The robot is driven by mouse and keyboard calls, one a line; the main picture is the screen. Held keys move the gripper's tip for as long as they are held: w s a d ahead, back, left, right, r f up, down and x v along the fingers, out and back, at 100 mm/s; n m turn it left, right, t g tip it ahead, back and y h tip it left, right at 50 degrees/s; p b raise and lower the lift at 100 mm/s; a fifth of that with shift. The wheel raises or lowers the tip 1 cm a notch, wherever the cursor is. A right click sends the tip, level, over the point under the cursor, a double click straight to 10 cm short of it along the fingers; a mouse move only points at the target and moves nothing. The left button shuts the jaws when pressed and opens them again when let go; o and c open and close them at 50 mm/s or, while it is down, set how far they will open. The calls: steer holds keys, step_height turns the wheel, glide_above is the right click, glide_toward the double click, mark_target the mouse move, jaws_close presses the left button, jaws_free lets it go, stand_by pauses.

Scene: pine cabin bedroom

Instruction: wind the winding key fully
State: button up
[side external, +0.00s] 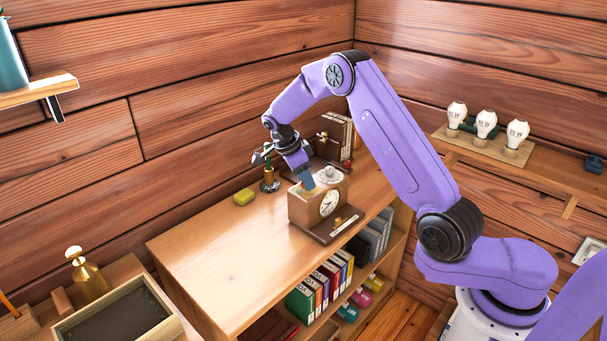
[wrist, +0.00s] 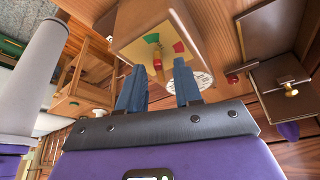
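A wooden clock (side external: 311,213) with a round white face (side external: 329,203) stands on top of the bookcase. In the wrist view the clock's wooden case (wrist: 144,15) is ahead of my fingers. The golden winding key (wrist: 158,66) sits on a pale plate with green and red marks (wrist: 178,46). My gripper (wrist: 159,68) is open, its two blue fingers apart. The key's near end lies between the fingertips in the picture, with a gap on each side. In the side view my gripper (side external: 306,183) is at the clock's left side, and the key is hidden.
A yellow block (side external: 243,197) and a dark and brass stand (side external: 269,182) are left of the clock. A dark panel with a brass knob (side external: 323,137) stands behind. The bookcase top (side external: 215,260) is clear at the front left. Several bulbs (side external: 486,124) sit on the right shelf.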

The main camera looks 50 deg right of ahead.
steer(key=v, duration=1.7)
steer(key=shift+r, duration=0.2)
steer(key=shift+a, duration=0.1)
steer(key=s+a+n+t+y, duration=0.2)
steer(key=s+a+n, duration=1)
steer(key=n, duration=0.6)
steer(key=s+d+f+n, duration=0.1)
steer(key=s+d+n, duration=0.1)
steer(key=s+n, duration=0.4)
steer(key=s+d+f+n+y, duration=0.1)
steer(key=s+n, duration=0.5)
steer(key=s, duration=0.6)
steer(key=s+d+f+n+y, duration=0.1)
steer(key=s+d+f+n, duration=0.2)
steer(key=s, duration=0.6)
steer(key=n, duration=0.2)
steer(key=shift+s+d+n, duration=0.3)
steer(key=shift+s+n, duration=0.05)
steer(key=shift+n, duration=0.05)
